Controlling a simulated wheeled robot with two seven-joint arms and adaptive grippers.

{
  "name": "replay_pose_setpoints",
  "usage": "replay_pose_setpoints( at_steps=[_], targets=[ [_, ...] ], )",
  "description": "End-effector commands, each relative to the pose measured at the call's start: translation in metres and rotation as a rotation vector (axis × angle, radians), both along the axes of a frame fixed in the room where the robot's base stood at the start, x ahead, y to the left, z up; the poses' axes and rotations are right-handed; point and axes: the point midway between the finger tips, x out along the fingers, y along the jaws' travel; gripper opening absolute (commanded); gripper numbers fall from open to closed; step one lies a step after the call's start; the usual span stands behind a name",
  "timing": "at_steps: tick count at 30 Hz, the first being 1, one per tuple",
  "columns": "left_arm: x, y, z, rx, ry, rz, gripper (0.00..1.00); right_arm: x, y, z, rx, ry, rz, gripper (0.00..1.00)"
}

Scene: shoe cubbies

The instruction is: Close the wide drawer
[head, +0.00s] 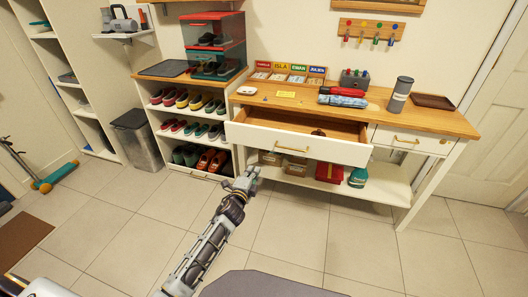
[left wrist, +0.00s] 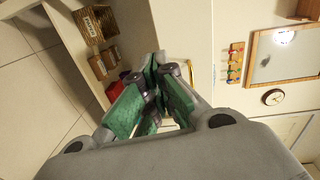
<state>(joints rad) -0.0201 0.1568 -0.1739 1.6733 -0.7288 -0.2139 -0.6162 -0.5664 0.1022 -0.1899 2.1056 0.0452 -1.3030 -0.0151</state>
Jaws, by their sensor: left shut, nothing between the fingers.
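The wide drawer (head: 330,152) is pulled out from the wooden-topped white table. It has a white front with a brass bar handle (head: 291,150), and a small dark red-brown item (head: 318,133) lies inside. My left gripper (head: 246,178) is shut and empty, in front of and below the left part of the drawer front, and appears apart from it. In the left wrist view, its green-padded fingers (left wrist: 152,95) are together, with the white drawer front (left wrist: 184,30) beyond them. My right gripper is not in view.
A smaller drawer (head: 412,139) to the right is shut. The tabletop holds a grey cylinder (head: 399,94), a brown tray (head: 433,101) and folded cloths (head: 342,97). Below, a shelf (head: 385,186) holds boxes and a teal bottle (head: 358,177).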

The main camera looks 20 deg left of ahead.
Motion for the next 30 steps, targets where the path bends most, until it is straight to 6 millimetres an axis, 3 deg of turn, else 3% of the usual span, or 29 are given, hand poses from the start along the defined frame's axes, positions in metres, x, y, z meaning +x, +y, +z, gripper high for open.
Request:
replay_pose_setpoints(
  at_steps=[9,30],
  targets=[
    [0.005,-0.002,0.028,0.068,-0.082,-0.006,0.00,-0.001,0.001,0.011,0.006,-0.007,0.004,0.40],
    [0.004,-0.006,0.029,0.070,-0.084,-0.004,0.00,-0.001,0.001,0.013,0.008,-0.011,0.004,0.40]
  ],
)
